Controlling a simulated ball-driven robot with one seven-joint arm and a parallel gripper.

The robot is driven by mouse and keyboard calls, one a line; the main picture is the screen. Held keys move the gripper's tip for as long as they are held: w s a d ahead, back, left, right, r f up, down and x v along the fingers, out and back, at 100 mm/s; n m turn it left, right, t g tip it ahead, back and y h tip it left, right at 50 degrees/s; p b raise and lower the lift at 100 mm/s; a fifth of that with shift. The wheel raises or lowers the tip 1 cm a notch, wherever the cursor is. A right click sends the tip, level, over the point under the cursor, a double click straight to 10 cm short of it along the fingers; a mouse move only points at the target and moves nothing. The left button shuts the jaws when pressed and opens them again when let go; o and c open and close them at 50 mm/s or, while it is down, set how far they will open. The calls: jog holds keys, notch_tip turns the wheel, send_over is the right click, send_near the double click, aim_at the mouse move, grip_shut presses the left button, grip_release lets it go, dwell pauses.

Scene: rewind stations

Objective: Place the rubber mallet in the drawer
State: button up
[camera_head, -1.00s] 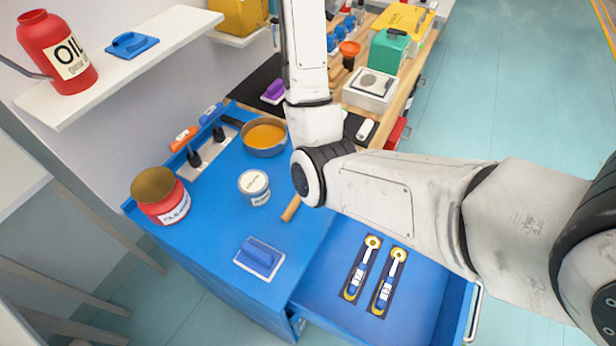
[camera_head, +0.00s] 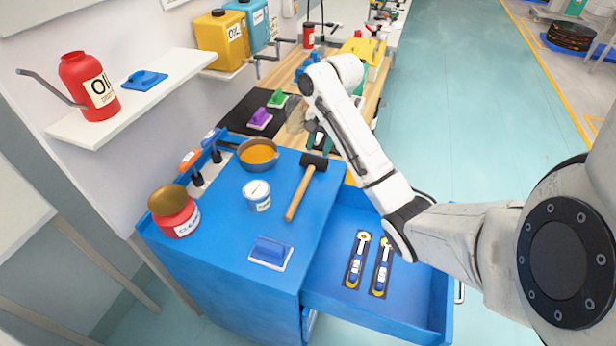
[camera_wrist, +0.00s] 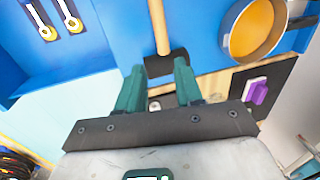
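The rubber mallet, with a black head and wooden handle (camera_head: 299,194), lies on the blue cabinet top (camera_head: 225,225) near its right edge. In the wrist view its handle (camera_wrist: 159,25) points away and its black head lies between and just beyond my fingertips. My gripper (camera_wrist: 159,66) is open, with its green fingers apart and nothing held. In the head view it is mostly hidden near the mallet's head end. The blue drawer (camera_head: 325,284) is pulled out at the cabinet's right side. Two wrenches (camera_head: 356,260) (camera_head: 381,266) lie in its dark cut-outs; bare floor space shows around them.
On the cabinet top are an orange-filled pan (camera_head: 258,153), a white tin (camera_head: 257,197), a red can (camera_head: 174,212) and a blue float (camera_head: 270,252). A wooden bench with several items adjoins behind. A shelf (camera_head: 130,100) holds a red oil can (camera_head: 90,88).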

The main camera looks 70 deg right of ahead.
send_over(310, 170)
jog(key=s, duration=0.2)
notch_tip(310, 170, down, 4)
jog(key=shift+w+f+b, duration=0.15)
jog(key=shift+f+b, duration=0.05)
jog(key=shift+b, duration=0.25)
jog(key=shift+w+f+p, duration=0.2)
jog(key=shift+w+f, duration=0.05)
jog(key=shift+f, duration=0.65)
jog(key=shift+w+f+p, duration=0.15)
jog(key=shift+w+f, duration=0.1)
jog(key=shift+f, duration=0.7)
jog(key=shift+w+f+p, duration=0.2)
jog(key=shift+w+f, duration=0.05)
jog(key=shift+f, duration=0.65)
grip_shut()
jog(key=shift+r, duration=0.1)
